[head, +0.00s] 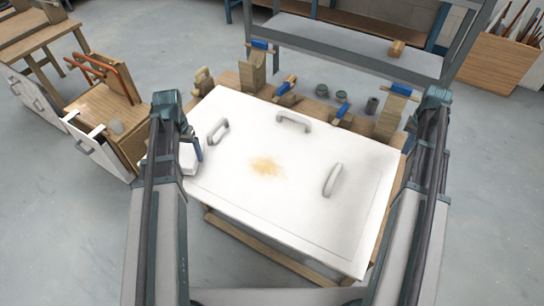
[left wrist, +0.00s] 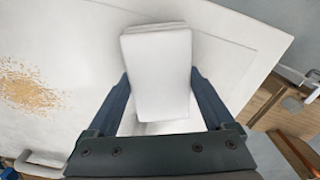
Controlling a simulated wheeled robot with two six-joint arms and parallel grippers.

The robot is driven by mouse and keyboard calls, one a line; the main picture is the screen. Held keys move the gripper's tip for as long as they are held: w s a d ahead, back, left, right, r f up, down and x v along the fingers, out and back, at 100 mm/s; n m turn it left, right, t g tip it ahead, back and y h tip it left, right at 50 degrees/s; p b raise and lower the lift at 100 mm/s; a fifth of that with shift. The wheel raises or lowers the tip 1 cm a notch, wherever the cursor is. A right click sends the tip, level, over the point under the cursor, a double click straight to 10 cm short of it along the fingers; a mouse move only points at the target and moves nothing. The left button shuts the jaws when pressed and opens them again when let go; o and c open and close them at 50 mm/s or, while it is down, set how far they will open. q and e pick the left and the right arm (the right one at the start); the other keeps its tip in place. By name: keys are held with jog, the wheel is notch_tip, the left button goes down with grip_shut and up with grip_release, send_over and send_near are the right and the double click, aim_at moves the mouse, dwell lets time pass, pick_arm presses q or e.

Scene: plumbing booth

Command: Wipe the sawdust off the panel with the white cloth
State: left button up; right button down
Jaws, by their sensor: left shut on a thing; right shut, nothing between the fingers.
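The white panel (head: 320,225) lies flat on a wooden bench, with several grey handles on it. A tan patch of sawdust (head: 267,167) lies near its middle; the sawdust also shows at the left of the left wrist view (left wrist: 28,88). My left gripper (head: 195,152) is shut on the folded white cloth (head: 187,160) at the panel's left edge. The cloth fills the space between the fingers in the left wrist view (left wrist: 157,75). I cannot tell whether it touches the panel. My right gripper (head: 410,127) is shut and empty near the panel's right side, mostly hidden by my arm.
The grey handles (head: 293,122) stand up from the panel on the left, back and right (head: 333,180). A wooden cabinet (head: 105,115) stands at the left. The panel's front part is clear.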

pick_arm(q)
jog(key=shift+r+p, duration=2.3)
jog(key=shift+r, duration=0.3)
jog(key=shift+r, duration=0.1)
notch_tip(320, 180, up, 12)
jog(key=p, duration=1.2)
